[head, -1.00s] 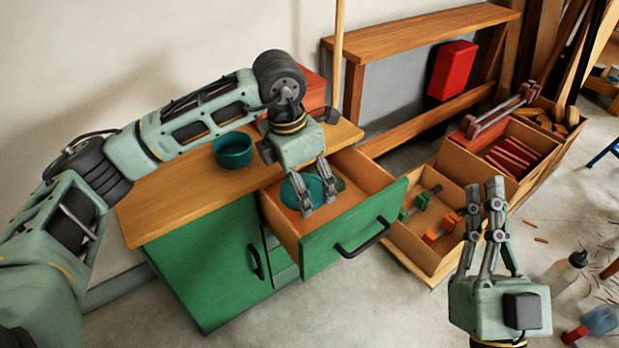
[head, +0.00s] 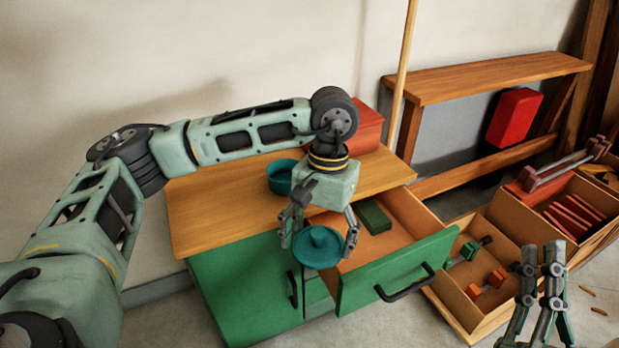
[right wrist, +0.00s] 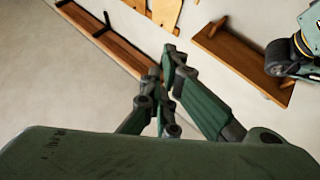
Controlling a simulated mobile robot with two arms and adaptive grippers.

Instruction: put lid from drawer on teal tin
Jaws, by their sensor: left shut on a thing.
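The teal tin (head: 279,178) stands open on the wooden cabinet top, partly hidden behind my left wrist. My left gripper (head: 319,243) points down with its fingers on opposite sides of the round teal lid (head: 317,249). The lid is roughly level, with its small knob facing up. It appears raised over the left part of the open drawer (head: 396,268), hiding some of the drawer. My right gripper (head: 541,253) is at the lower right, away from the lid and tin. Its two fingers also show in the right wrist view (right wrist: 160,62); their gap is unclear.
A green block (head: 374,216) lies in the drawer. A red box (head: 366,128) sits at the cabinet top's back, near an upright wooden pole (head: 405,75). Wooden crates (head: 470,305) stand right of the drawer. The left part of the cabinet top (head: 215,205) is clear.

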